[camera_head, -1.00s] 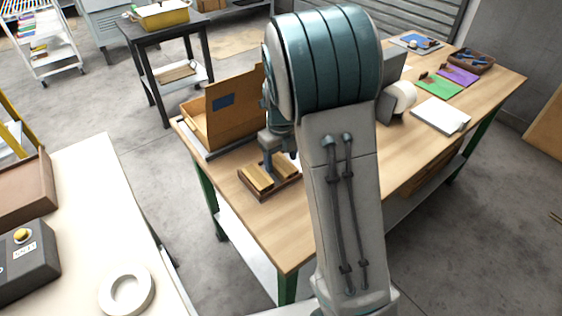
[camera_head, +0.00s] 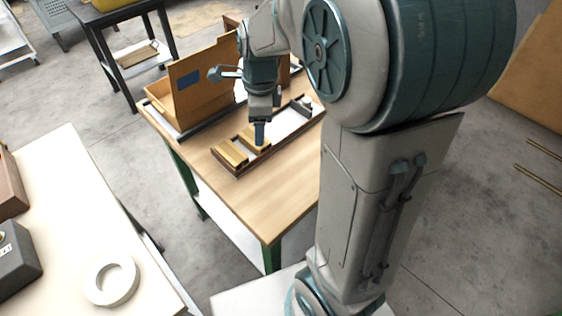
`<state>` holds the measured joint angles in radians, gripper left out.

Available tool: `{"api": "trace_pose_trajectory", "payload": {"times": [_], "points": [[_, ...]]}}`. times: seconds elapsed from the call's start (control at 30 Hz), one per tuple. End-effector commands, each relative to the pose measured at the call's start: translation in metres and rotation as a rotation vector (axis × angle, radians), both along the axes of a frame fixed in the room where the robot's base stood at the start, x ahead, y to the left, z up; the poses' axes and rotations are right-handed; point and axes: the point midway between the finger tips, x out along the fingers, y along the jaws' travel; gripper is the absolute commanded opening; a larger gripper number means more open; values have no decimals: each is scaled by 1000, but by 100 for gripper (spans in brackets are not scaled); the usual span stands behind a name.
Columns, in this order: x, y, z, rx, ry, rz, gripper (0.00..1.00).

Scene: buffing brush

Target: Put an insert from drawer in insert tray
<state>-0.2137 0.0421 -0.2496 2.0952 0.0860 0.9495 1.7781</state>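The insert tray (camera_head: 237,172) is a long, dark-rimmed tray on the wooden workbench. Two yellow-brown wooden inserts (camera_head: 231,153) lie side by side in its near left end. My gripper (camera_head: 260,139) points down over the tray, with its fingertips at the right-hand insert (camera_head: 247,136). The fingers overlap in this view, so I cannot tell whether they are apart or hold or touch the insert. A brown box-like drawer (camera_head: 160,92) with an upright panel (camera_head: 200,82) bearing a blue label stands behind the tray; its inside is mostly hidden.
The workbench (camera_head: 248,200) is bare in front of the tray. A pale table (camera_head: 75,200) with a white ring (camera_head: 111,281) stands at the left, across a floor gap. A dark cart (camera_head: 125,50) stands behind. My arm hides the bench's right side.

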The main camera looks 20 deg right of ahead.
Motion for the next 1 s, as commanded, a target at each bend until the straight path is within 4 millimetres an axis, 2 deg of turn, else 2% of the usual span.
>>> {"api": "trace_pose_trajectory", "payload": {"times": [0.33,0.7,0.9,1.0], "points": [[-54,1,17,-49,-95,657,65],[-111,2,22,-174,-164,1356,65],[-135,2,20,-249,-172,1669,65],[-142,2,19,-274,-169,1766,65]]}}
